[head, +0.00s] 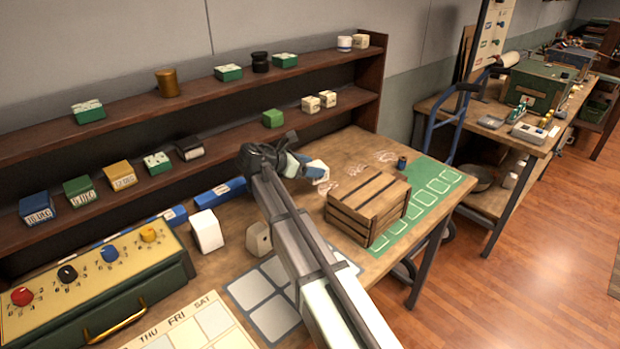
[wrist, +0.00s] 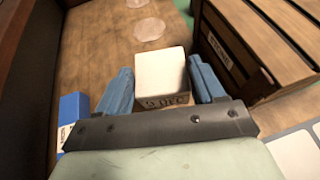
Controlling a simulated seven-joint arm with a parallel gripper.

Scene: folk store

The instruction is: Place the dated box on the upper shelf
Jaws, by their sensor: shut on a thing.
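My gripper (head: 303,166) is shut on a small white box, its blue fingers on either side of it in the wrist view (wrist: 162,88). The white box (wrist: 160,70) has dark date print on its near face, seemingly ending in "DEC". In the head view the white box (head: 317,171) shows just past the fingers, over the bench in front of the shelves; its exact height above the bench is hard to tell. The upper shelf (head: 130,108) holds several boxes and jars, with bare gaps between them.
The lower shelf (head: 225,158) holds dated boxes in blue (head: 37,208), green (head: 80,190) and yellow (head: 119,175), plus others. A wooden crate (head: 368,208) stands right of my gripper. A white block (head: 206,231) and a dial case (head: 100,270) stand left on the bench.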

